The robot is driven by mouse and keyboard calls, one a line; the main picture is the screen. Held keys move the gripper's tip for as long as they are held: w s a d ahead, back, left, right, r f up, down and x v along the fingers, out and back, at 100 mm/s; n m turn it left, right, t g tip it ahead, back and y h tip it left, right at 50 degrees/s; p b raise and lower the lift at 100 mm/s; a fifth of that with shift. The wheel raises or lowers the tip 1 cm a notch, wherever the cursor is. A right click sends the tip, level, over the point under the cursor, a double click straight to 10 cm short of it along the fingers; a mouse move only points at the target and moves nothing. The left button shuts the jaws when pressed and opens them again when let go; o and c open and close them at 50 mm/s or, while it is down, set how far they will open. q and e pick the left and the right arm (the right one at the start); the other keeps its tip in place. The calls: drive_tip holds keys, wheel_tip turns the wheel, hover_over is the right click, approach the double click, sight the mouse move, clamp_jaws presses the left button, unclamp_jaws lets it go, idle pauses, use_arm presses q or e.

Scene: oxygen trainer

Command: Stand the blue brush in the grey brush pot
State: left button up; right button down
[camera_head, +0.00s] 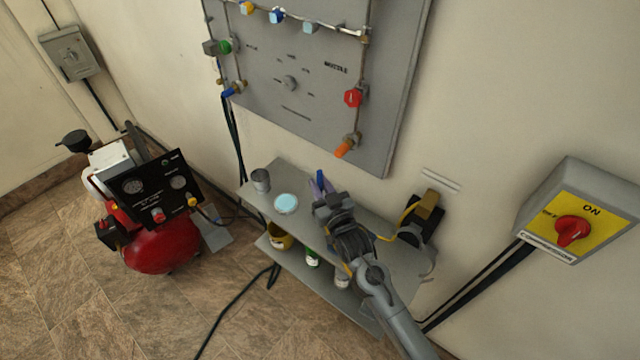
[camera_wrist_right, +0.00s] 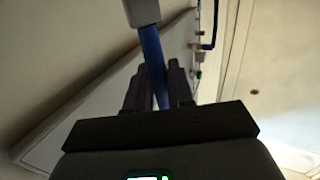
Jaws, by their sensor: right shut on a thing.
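My right gripper (camera_head: 322,192) is over the upper shelf, in front of the wall panel, shut on the blue brush (camera_head: 321,178). In the right wrist view the brush's blue shaft (camera_wrist_right: 154,50) passes between the two dark fingers (camera_wrist_right: 158,88), slightly tilted. A wider grey part (camera_wrist_right: 141,11) is at its far end, cut by the top edge of the picture. The grey brush pot (camera_head: 261,180) stands upright on the upper shelf, left of my right gripper and apart from it. Its inside is hard to make out. My left gripper is in neither view.
A pale blue round item (camera_head: 286,204) lies on the upper shelf (camera_head: 287,171) between pot and gripper. A yellow device (camera_head: 426,205) is to the right. The lower shelf holds a yellow pot (camera_head: 280,238) and bottles. The valve panel (camera_head: 300,110) rises behind. A red compressor (camera_head: 160,245) stands left.

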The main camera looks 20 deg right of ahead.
drive_tip(key=shift+f+b, duration=0.5)
drive_tip(key=shift+f, duration=0.8)
drive_tip(key=c, duration=0.9)
unclamp_jaws()
drive_tip(key=s+p, duration=0.1)
drive_tip(key=s, duration=0.9)
drive_tip(key=shift+s+d, duration=0.3)
drive_tip(key=shift+s, duration=0.1)
